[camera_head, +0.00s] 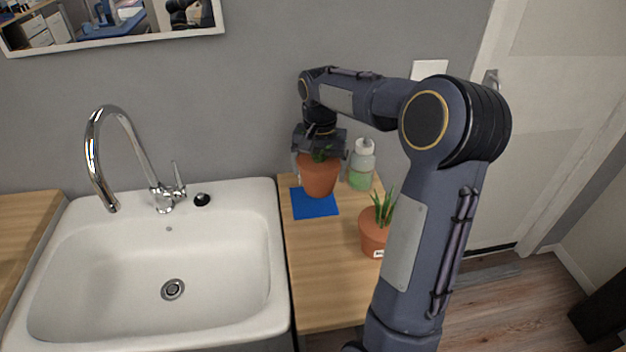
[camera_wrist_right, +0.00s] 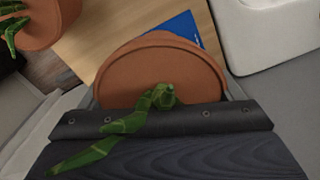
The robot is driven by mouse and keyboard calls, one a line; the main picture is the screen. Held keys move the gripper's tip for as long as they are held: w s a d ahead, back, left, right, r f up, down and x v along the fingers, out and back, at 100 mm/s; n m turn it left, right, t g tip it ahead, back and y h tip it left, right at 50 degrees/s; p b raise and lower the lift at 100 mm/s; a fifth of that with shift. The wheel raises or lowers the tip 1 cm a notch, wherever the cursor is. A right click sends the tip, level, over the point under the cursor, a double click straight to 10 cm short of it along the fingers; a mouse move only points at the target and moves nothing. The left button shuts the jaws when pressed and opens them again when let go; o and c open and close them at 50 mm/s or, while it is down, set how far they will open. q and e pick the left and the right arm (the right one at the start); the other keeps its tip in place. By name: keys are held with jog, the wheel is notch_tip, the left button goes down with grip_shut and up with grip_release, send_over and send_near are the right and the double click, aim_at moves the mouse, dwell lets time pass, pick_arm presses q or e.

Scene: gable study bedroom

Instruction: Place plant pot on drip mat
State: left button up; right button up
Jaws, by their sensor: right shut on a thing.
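A terracotta plant pot (camera_head: 318,178) with a green plant is held in my right gripper (camera_head: 319,158), which points down at the back of the counter. The pot also fills the middle of the right wrist view (camera_wrist_right: 160,80), with its green stem (camera_wrist_right: 150,108) against the gripper. The blue drip mat (camera_head: 313,205) lies flat on the counter; the pot overlaps its back part in the head view. A corner of the mat shows in the right wrist view (camera_wrist_right: 185,27). I cannot tell whether the pot touches the mat. My left gripper is not in view.
A second terracotta pot (camera_head: 372,236) with a spiky plant stands at the counter's right edge, partly behind my arm. A soap bottle (camera_head: 361,165) with green liquid stands right of the held pot. A white sink (camera_head: 277,262) borders the wooden counter (camera_head: 322,290), whose front is clear.

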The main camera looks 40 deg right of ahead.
jog(key=w+f, duration=0.1)
jog(key=w+d+f, duration=0.1)
jog(key=f, duration=0.1)
jog(key=w+f, duration=0.1)
jog(key=f, duration=0.1)
jog(key=shift+w+d+p, duration=0.15)
jog(key=shift+w+p, duration=0.2)
jog(key=shift+w, duration=0.05)
jog(key=shift+f, duration=1.6)
jog(key=shift+f, duration=0.1)
jog(key=o, duration=1.3)
jog(key=shift+f, duration=0.1)
